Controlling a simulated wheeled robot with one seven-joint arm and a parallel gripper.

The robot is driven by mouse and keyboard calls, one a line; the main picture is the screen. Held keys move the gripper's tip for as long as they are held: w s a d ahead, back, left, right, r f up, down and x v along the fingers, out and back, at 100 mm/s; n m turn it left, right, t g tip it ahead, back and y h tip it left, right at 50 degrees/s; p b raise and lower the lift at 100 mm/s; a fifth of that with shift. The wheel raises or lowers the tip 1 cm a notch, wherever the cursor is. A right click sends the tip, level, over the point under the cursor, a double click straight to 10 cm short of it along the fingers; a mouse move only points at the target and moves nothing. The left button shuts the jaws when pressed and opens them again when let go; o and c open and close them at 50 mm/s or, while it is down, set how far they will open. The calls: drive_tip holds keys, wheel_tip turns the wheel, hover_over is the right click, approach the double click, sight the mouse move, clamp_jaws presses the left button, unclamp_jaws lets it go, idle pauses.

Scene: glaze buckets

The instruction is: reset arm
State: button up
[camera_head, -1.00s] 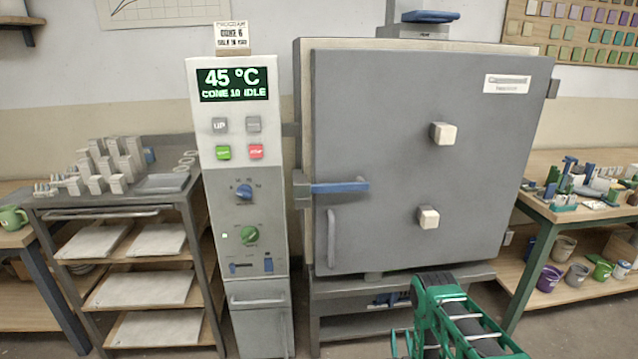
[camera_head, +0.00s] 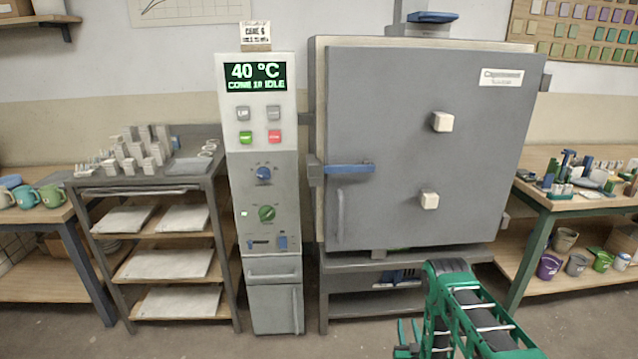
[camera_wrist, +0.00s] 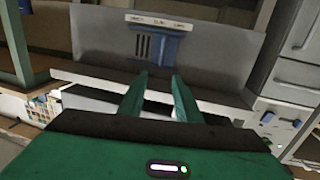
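My gripper (camera_wrist: 157,98) shows in the wrist view as two green fingers with a clear gap between them and nothing held. In the head view my green arm is at the bottom right, folded low in front of the kiln stand. My gripper (camera_head: 408,338) shows there at the arm's lower left, small, with its fingers apart. The grey kiln (camera_head: 385,190) stands beyond the arm, its door closed against the body and its blue latch handle (camera_head: 349,168) horizontal. No contact between my arm and the kiln is visible.
The control panel (camera_head: 262,220) left of the kiln reads 40 °C. A shelf rack (camera_head: 165,190) with pale boards and small blocks stands further left. A workbench (camera_head: 560,205) with tools is at the right, buckets (camera_head: 577,264) below.

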drive_tip(key=w+d+r+n+g+y, duration=0.1)
drive_tip(key=w+d+r+g, duration=0.1)
drive_tip(key=w+r, duration=0.45)
drive_tip(key=w+d+r+n+g, duration=0.1)
drive_tip(key=w+d+r+g, duration=0.15)
drive_tip(key=r, duration=0.65)
drive_tip(key=s+d+r+m+g, duration=0.1)
drive_tip(key=s+d+r+g, duration=0.15)
drive_tip(key=r, duration=0.55)
drive_tip(key=s+d+r+g, duration=0.1)
drive_tip(key=s+d+r, duration=0.3)
drive_tip(key=r, duration=0.4)
drive_tip(key=s+d+r+m+g+h, duration=0.1)
drive_tip(key=s+d+r+g, duration=0.1)
drive_tip(key=s+r, duration=0.6)
drive_tip(key=s+d+r+m+g+h, duration=0.1)
drive_tip(key=s+d+r+m+g, duration=0.3)
drive_tip(key=s, duration=0.8)
drive_tip(key=s+a+r+g+y, duration=0.1)
drive_tip(key=s+a+r, duration=0.2)
drive_tip(key=s, duration=1.2)
drive_tip(key=s+a+r+m+g+y, duration=0.1)
drive_tip(key=s+a+r, duration=0.3)
drive_tip(key=s, duration=1.1)
drive_tip(key=shift+a+g+y, duration=0.4)
drive_tip(key=shift+a+g, duration=0.1)
drive_tip(key=shift+g, duration=0.3)
drive_tip(key=shift+r, duration=0.1)
